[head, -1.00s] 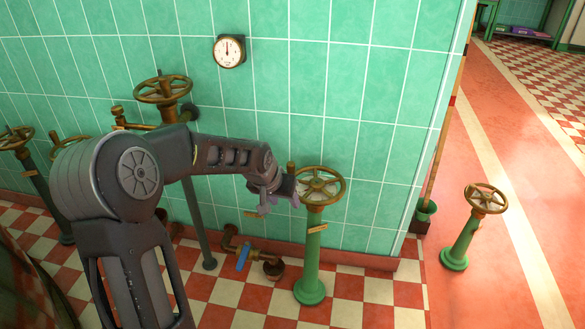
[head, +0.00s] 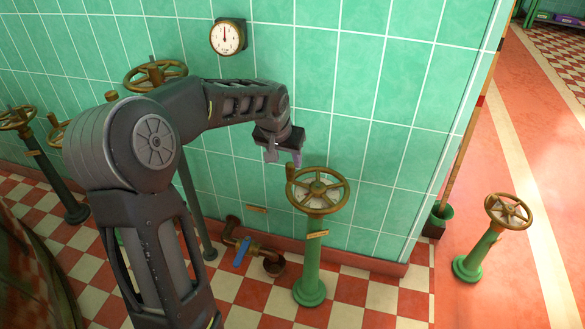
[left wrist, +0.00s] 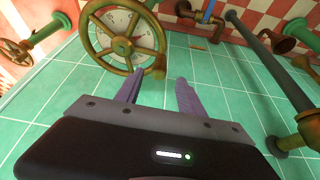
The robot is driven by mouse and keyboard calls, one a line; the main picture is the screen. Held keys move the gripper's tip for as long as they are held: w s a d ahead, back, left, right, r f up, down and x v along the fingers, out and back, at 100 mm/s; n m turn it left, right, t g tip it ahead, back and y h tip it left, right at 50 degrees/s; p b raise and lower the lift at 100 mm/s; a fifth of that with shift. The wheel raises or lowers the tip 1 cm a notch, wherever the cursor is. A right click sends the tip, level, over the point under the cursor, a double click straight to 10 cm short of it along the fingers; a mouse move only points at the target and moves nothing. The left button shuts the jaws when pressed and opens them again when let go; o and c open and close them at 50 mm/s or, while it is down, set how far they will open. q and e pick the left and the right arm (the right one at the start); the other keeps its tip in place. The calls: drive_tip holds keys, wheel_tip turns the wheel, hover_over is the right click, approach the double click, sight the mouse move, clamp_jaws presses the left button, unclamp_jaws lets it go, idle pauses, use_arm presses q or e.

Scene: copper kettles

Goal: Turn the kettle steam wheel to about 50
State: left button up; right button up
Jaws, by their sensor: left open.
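A brass handwheel (head: 318,190) with a pale dial face under its spokes tops a green pedestal (head: 312,262) near the tiled wall. In the left wrist view the wheel (left wrist: 88,40) and its dial (left wrist: 128,40) show large, just beyond the fingers; the dial's numbers are too small to read. My left gripper (head: 283,160) is open and empty, pointing down, above and left of the wheel rim and apparently apart from it. It also shows in the left wrist view (left wrist: 158,90). A round wall gauge (head: 228,37) has its needle pointing about straight up. My right gripper is not seen.
Another green pedestal wheel (head: 508,212) stands at right on the red floor. More brass wheels (head: 155,75) and dark posts (head: 62,180) stand at left. A blue-handled valve (head: 242,252) sits low on pipework. The tiled wall (head: 370,80) is close behind the wheel.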

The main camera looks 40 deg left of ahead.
sight(289, 167)
use_arm(q)
drive_tip(key=shift+f, duration=0.1)
drive_tip(key=b+x, duration=0.1)
drive_tip(key=x, duration=0.6)
drive_tip(key=shift+w+f, duration=0.2)
drive_tip(key=shift+f, duration=0.1)
drive_tip(key=shift+c, duration=0.5)
clamp_jaws()
idle(0.7)
